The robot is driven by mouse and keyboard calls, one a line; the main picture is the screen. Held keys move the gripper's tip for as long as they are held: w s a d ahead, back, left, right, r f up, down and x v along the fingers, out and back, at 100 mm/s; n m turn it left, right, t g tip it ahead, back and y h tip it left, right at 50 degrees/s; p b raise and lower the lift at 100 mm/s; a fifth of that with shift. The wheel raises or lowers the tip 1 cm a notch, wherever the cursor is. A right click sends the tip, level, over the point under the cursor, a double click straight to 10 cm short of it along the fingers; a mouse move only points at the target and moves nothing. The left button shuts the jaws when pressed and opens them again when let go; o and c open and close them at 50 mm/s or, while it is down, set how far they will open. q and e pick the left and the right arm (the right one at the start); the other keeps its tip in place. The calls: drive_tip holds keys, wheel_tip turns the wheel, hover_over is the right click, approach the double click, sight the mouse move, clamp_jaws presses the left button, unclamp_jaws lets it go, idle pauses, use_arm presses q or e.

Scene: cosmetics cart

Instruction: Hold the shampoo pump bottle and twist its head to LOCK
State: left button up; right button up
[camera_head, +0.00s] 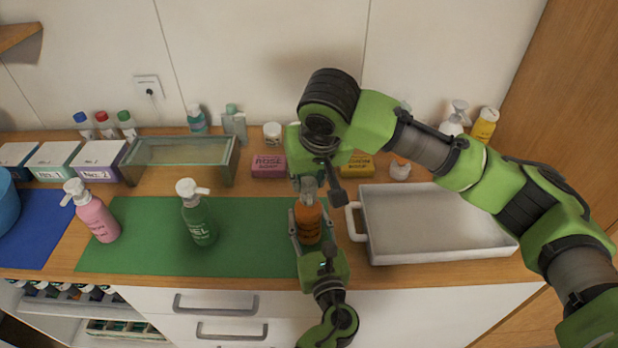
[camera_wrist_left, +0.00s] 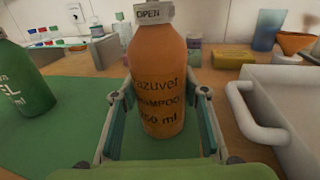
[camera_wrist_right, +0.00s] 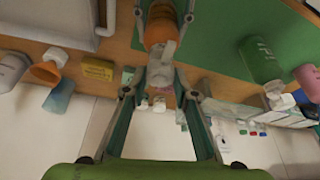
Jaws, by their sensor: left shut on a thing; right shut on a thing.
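The orange shampoo pump bottle (camera_head: 309,226) stands upright at the right end of the green mat (camera_head: 150,245). In the left wrist view its label (camera_wrist_left: 158,95) reads shampoo, and the grey collar (camera_wrist_left: 151,13) shows the word OPEN. My left gripper (camera_head: 310,232) is shut around the bottle's body from the front. My right gripper (camera_head: 309,186) comes from above and is shut on the pump head (camera_wrist_right: 161,66). In the head view the right gripper and arm hide most of the pump head.
A green gel pump bottle (camera_head: 199,222) and a pink pump bottle (camera_head: 97,216) stand to the left. A white tray (camera_head: 440,247) with a handle (camera_head: 354,222) lies close to the right. Soap boxes, including a pink one (camera_head: 268,166), stand behind. The mat between the orange and green bottles is clear.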

drive_tip(key=shift+d, duration=0.1)
drive_tip(key=n+y, duration=0.1)
drive_tip(key=n, duration=0.2)
drive_tip(key=shift+d, duration=0.1)
drive_tip(key=n, duration=0.2)
drive_tip(key=n+g+y, duration=0.1)
drive_tip(key=n, duration=0.1)
drive_tip(key=shift+w+n+g, duration=0.15)
drive_tip(key=shift+n+g, duration=0.15)
drive_tip(key=shift+n, duration=0.1)
drive_tip(key=n, duration=0.2)
drive_tip(key=n+g+y, duration=0.1)
drive_tip(key=n, duration=0.1)
drive_tip(key=shift+w+d+g, duration=0.1)
drive_tip(key=shift+g, duration=0.2)
drive_tip(key=shift+w+n+g, duration=0.1)
drive_tip(key=shift+n+g, duration=0.6)
drive_tip(key=shift+n, duration=1.3)
drive_tip(key=o, duration=1.1)
